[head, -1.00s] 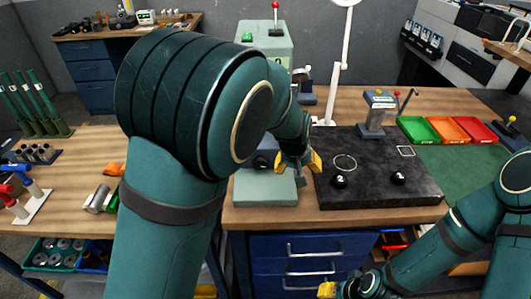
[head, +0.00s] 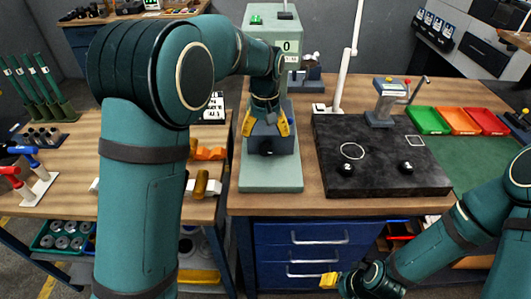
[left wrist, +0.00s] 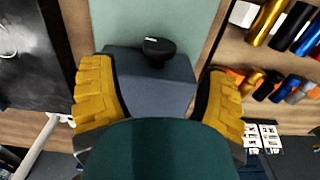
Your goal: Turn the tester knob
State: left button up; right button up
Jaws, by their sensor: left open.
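The tester is a pale green machine (head: 270,178) with a display reading 0 on its column. A dark blue-grey block (head: 285,143) on it carries a black round knob (head: 266,147). The knob also shows in the left wrist view (left wrist: 158,48), beyond the yellow fingers. My left gripper (head: 266,125) is open and empty, with its fingers spread over the block and apart from the knob. My right gripper (head: 332,281) is low at the front, by the blue drawers; only a yellow finger shows clearly.
A black slab (head: 375,175) with two black round knobs lies right of the tester. Green, orange and red trays (head: 428,121) stand further right. A white lamp post (head: 342,80) rises behind the slab. Several coloured cylinders lie on the bench left of the tester.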

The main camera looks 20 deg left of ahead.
aim_at(266, 145)
pick_arm(q)
notch_tip(266, 145, down, 7)
jog(key=shift+f+b, duration=0.15)
jog(key=shift+b, duration=0.45)
